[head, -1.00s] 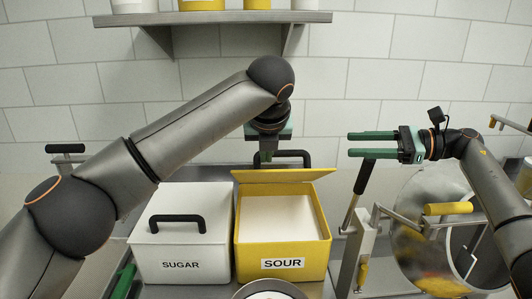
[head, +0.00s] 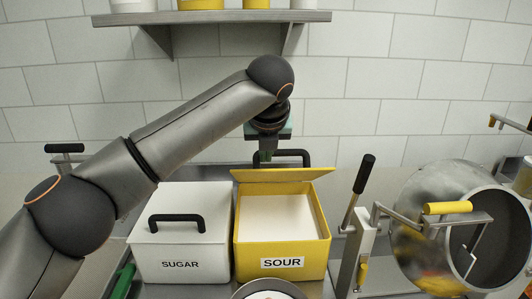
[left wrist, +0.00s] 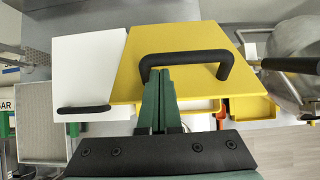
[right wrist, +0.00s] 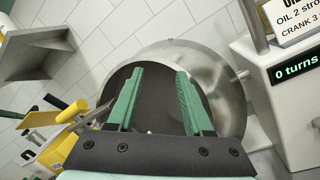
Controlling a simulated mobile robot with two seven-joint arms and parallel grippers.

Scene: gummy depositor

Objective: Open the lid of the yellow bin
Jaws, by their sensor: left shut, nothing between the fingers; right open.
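The yellow bin (head: 282,255), labelled SOUR, stands on the counter with its lid (head: 283,175) raised and tilted back at the rear edge. Its white interior (head: 280,217) is exposed. The lid's black handle (head: 296,153) shows behind the lid; in the left wrist view the handle (left wrist: 185,58) spans the yellow lid. My left gripper (head: 264,157) is shut and empty at the back of the lid, its fingertips (left wrist: 158,75) close by the handle; contact cannot be told. My right gripper (right wrist: 158,75) is open and empty, seen only in the right wrist view.
A white SUGAR bin (head: 181,262) with its lid on stands directly left of the yellow bin. A black-handled lever (head: 363,175) and a metal drum (head: 425,215) are to the right. A shelf (head: 212,17) hangs above.

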